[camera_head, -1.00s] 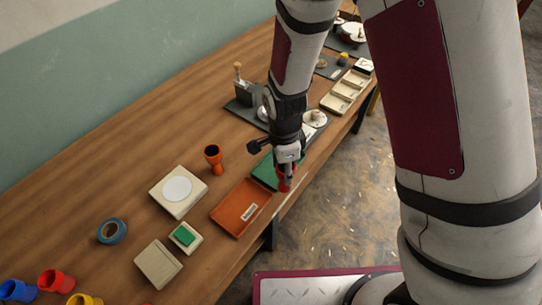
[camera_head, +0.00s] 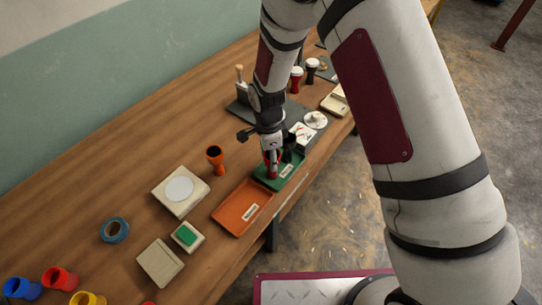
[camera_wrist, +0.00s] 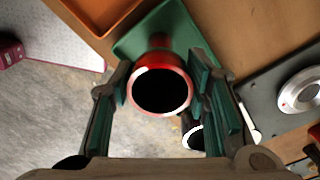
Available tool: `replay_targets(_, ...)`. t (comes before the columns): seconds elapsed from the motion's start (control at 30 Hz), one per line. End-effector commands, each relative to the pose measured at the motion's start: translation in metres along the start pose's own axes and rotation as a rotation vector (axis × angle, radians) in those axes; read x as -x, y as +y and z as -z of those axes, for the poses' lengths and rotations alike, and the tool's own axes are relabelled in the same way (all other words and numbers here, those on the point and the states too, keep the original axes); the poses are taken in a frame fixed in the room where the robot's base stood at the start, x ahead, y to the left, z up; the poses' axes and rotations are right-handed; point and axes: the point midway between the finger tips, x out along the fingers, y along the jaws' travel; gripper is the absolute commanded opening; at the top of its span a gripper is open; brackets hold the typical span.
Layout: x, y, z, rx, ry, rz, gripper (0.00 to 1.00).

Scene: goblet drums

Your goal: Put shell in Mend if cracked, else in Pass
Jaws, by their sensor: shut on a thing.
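My gripper (camera_head: 271,156) is shut on a red shell (camera_head: 271,168), which is upright over the green tray (camera_head: 292,178). In the wrist view the red shell (camera_wrist: 161,69) sits between the fingers with its round dark opening facing the camera. I see no clear crack on the rim; its sides are mostly hidden. I cannot tell whether its foot touches the tray. The green tray has a white label too small to read. The orange-brown tray (camera_head: 231,214) beside it is empty, its label also unreadable. A dark shell with a pale rim (camera_wrist: 191,138) stands close to the right finger.
An orange goblet shell (camera_head: 215,156) stands on the table behind the orange-brown tray. A pale box with a white disc (camera_head: 168,201), a blue tape roll (camera_head: 115,229) and several coloured cups are to the left. Dark mats with drums and tools lie beyond my gripper.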

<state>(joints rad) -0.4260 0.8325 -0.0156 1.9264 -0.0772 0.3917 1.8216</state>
Motion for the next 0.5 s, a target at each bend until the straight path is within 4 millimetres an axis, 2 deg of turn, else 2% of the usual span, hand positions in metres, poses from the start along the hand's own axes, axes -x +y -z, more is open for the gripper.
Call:
replay_targets(0.2, -0.0034, 0.0002, 0.0001, 0.001, 0.001, -0.001, 0.1)
replay_targets(0.23, -0.0033, 0.0002, 0.0002, 0.001, 0.001, -0.001, 0.48)
replay_targets(0.3, -0.003, 0.0003, 0.0002, 0.001, 0.0, -0.001, 0.63)
replay_targets(0.5, -0.0028, 0.0003, 0.0001, 0.001, 0.0, -0.001, 0.63)
